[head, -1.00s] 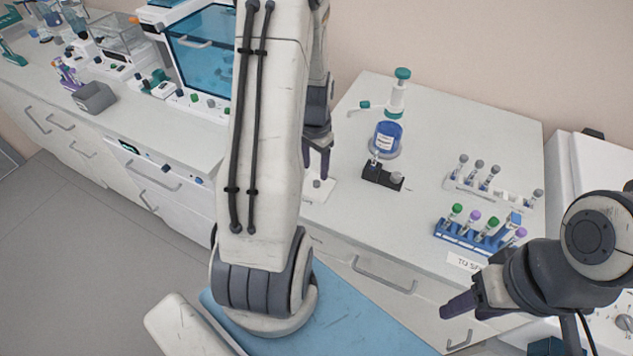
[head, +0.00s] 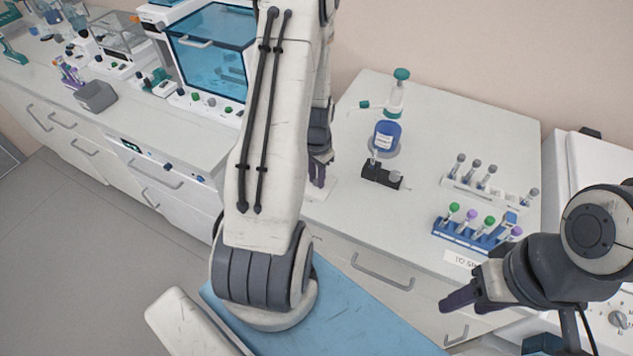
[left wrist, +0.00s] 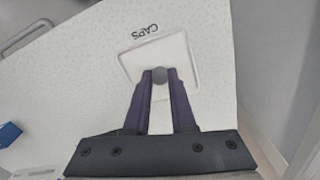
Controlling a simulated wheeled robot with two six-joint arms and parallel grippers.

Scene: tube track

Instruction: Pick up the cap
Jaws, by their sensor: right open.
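The small round grey cap (left wrist: 160,75) is between the fingertips of my left gripper (left wrist: 160,82) in the left wrist view, with a finger against each side. It is over the white square pad (left wrist: 184,55) marked CAPS; whether it touches the pad I cannot tell. In the head view my left gripper (head: 318,172) is low at the pad (head: 322,190) near the bench's left edge, and the cap is hidden there. My right gripper (head: 458,299) is open and empty in front of the bench at the lower right.
A blue rack (head: 464,236) of tubes with coloured caps and a white rack (head: 475,190) of grey-capped tubes stand at the right. The mid-front bench top is clear.

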